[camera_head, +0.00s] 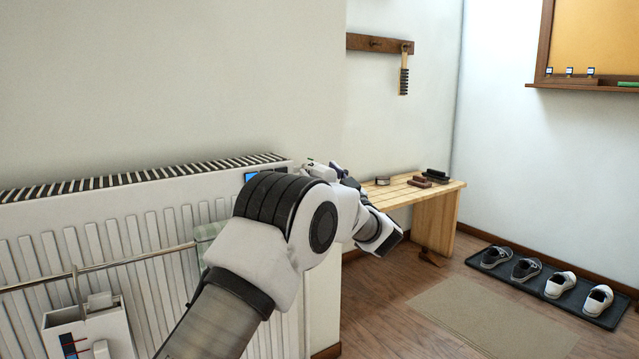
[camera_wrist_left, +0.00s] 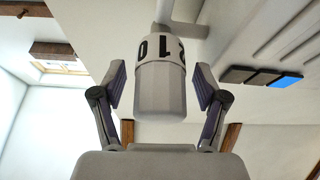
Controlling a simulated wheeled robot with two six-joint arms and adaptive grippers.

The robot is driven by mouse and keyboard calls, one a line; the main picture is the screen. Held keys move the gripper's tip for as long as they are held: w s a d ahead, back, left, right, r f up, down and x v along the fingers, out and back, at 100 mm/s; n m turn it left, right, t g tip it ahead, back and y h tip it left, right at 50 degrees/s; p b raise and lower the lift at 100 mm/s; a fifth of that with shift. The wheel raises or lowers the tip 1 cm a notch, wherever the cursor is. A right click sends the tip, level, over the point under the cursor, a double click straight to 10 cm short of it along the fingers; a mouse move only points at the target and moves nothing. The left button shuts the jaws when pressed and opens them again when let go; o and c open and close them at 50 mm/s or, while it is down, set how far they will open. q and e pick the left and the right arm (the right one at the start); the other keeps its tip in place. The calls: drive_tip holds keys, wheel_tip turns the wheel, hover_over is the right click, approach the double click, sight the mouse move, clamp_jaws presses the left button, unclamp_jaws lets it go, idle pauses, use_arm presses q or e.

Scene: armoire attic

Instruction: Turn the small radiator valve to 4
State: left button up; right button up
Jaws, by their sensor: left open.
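The small radiator valve (camera_wrist_left: 160,88) is a pale grey knob with black numerals on a white band, in the left wrist view. A 1 and a 0 show on the band, with part of another numeral at its right edge. My left gripper (camera_wrist_left: 159,78) is open, with one finger on each side of the knob and a visible gap on both sides. In the head view my left arm reaches across the radiator's right end and hides the valve. The white radiator (camera_head: 130,238) fills the left of that view. My right gripper is not in view.
A towel rail (camera_head: 130,262) with a pale cloth (camera_head: 208,231) crosses the radiator front. A white box (camera_head: 88,335) hangs at lower left. A wooden bench (camera_head: 436,217), a mat (camera_head: 492,318) and a shoe tray (camera_head: 544,292) lie right.

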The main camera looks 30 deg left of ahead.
use_arm(q)
drive_tip(key=shift+w+a+r, duration=0.2)
drive_tip(key=shift+a+r, duration=0.05)
drive_tip(key=shift+a, duration=0.2)
drive_tip(key=c, duration=1.2)
drive_tip(key=shift+o, duration=0.2)
